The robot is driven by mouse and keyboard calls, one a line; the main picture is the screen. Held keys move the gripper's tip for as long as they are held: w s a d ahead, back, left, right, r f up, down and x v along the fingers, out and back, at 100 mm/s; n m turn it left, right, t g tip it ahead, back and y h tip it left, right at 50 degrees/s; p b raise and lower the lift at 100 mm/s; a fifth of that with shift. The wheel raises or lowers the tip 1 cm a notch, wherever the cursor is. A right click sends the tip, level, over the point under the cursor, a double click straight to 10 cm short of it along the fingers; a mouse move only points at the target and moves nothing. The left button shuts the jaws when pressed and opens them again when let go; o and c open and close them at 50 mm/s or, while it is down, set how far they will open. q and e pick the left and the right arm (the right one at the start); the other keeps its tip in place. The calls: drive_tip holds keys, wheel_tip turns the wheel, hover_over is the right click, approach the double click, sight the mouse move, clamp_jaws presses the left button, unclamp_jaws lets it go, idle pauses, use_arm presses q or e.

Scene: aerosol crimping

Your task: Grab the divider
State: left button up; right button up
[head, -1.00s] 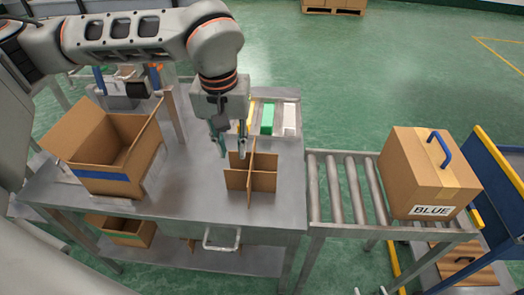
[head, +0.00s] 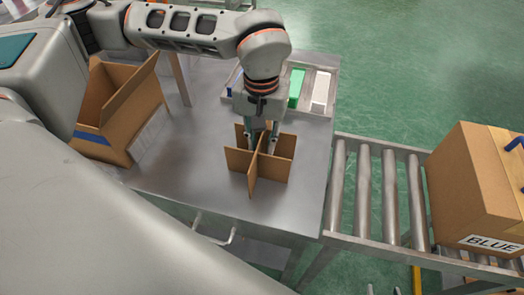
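The cardboard divider (head: 275,170), made of crossed brown panels, stands upright on the grey metal table near its right side. My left gripper (head: 263,147) points down over the divider, with its fingers spread and lowered among the panels near the crossing. A panel lies between the fingers, and I see no clear grip on it. The gripper partly hides the back of the divider. My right gripper is not in view.
An open cardboard box (head: 115,115) with a blue stripe stands at the table's left. Behind the gripper is a tray with green (head: 296,88) and white (head: 321,88) items. A roller conveyor (head: 365,195) adjoins at right, bearing a closed box (head: 470,185) marked BLUE.

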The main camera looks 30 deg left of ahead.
use_arm(q)
drive_tip(key=f, duration=0.2)
drive_tip(key=shift+s+f, duration=0.25)
drive_tip(key=shift+f, duration=0.15)
drive_tip(key=shift+w+f, duration=0.1)
drive_tip(key=shift+f, duration=0.35)
clamp_jaws()
drive_tip(key=shift+r, duration=0.15)
